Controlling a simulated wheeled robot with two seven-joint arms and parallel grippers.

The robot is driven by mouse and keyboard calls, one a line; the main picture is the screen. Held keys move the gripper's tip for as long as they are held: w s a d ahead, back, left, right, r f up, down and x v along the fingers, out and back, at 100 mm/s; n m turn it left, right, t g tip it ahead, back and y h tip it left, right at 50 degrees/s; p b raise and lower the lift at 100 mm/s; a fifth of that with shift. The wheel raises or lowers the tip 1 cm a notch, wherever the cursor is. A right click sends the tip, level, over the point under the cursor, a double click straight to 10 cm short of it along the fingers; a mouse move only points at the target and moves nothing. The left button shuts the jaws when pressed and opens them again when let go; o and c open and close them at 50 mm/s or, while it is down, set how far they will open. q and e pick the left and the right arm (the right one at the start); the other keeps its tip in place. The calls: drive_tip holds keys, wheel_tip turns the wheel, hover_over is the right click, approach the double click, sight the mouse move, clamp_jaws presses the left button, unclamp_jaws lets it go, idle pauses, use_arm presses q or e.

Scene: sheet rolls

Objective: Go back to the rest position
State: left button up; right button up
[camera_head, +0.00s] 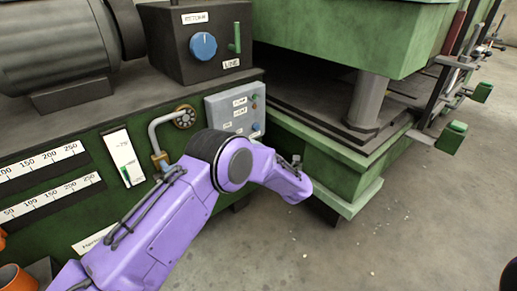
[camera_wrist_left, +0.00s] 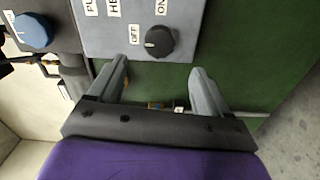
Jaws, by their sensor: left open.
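My left gripper (camera_wrist_left: 158,66) is open and empty, with its two grey fingers apart below a black OFF/ON knob (camera_wrist_left: 159,41) in the left wrist view. The knob sits on a grey control panel (camera_wrist_left: 100,38) and looks clear of the fingers. In the head view my purple left arm reaches in from the lower left and bends at a black joint in front of the grey panel (camera_head: 225,108). The fingers cannot be made out clearly there. My right gripper is not in view.
A dark box with a blue knob (camera_head: 203,46) and a green lever (camera_head: 237,37) stands on the machine. A curved pipe with a valve wheel (camera_head: 184,117) sits beside the panel. A green press (camera_head: 330,40) stands at the right. The grey floor (camera_head: 400,220) is open.

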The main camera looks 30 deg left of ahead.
use_arm(q)
drive_tip(key=s+d+f+m+t+h, duration=0.2)
drive_tip(key=s+f+m+h, duration=0.35)
drive_tip(key=f+m, duration=0.35)
drive_tip(key=s+d+f+m+t+h, duration=0.1)
drive_tip(key=s+f+m+t+h, duration=0.1)
drive_tip(key=s+f+m+h, duration=0.4)
drive_tip(key=s+f+m+g+h, duration=0.1)
drive_tip(key=s+f+m+g, duration=0.25)
drive_tip(key=s, duration=0.65)
drive_tip(key=s+f+m+g, duration=0.2)
drive_tip(key=s+f, duration=0.2)
drive_tip(key=s, duration=0.6)
drive_tip(key=s+f+m+g+h, duration=0.1)
drive_tip(key=s+f+m+g, duration=0.15)
drive_tip(key=s, duration=0.85)
wheel_tip(320, 180, up, 24)
drive_tip(key=p, duration=2.5)
drive_tip(key=shift+a+r+p, duration=0.15)
drive_tip(key=shift+a+p, duration=0.15)
drive_tip(key=shift+a, duration=0.15)
drive_tip(key=shift+c, duration=0.3)
